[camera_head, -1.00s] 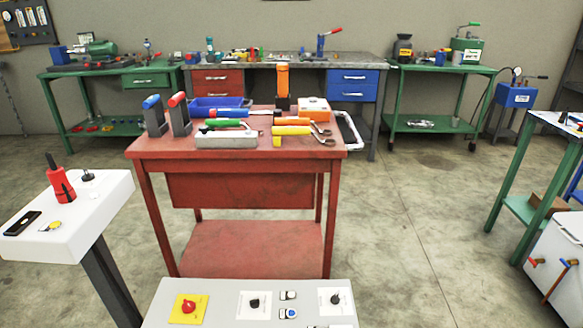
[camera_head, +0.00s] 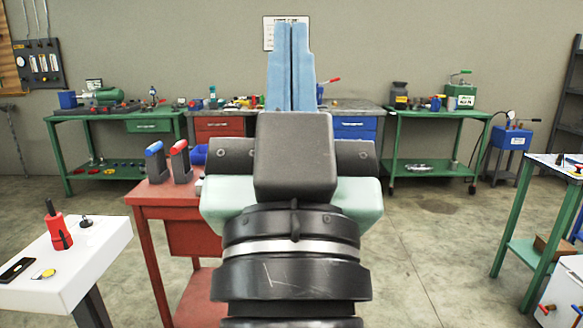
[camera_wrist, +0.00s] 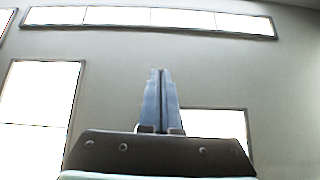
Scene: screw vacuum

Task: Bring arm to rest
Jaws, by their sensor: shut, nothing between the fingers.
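My gripper (camera_head: 291,65) stands in the middle of the head view, pointing up, with its blue fingers together and nothing between them. In the wrist view my gripper (camera_wrist: 161,98) also shows shut and empty, against the upper wall and bright windows. My wrist and forearm hide most of the red table (camera_head: 150,196) behind them. Only the table's left part shows, with a blue-topped holder (camera_head: 155,163) and a red-topped holder (camera_head: 181,163) standing on it. The gripper touches nothing that I can see.
A white stand (camera_head: 75,255) with a red tool (camera_head: 58,228) is at the left. Green benches (camera_head: 110,125) line the back wall. A green-legged table (camera_head: 553,169) is at the right. The floor right of my arm is clear.

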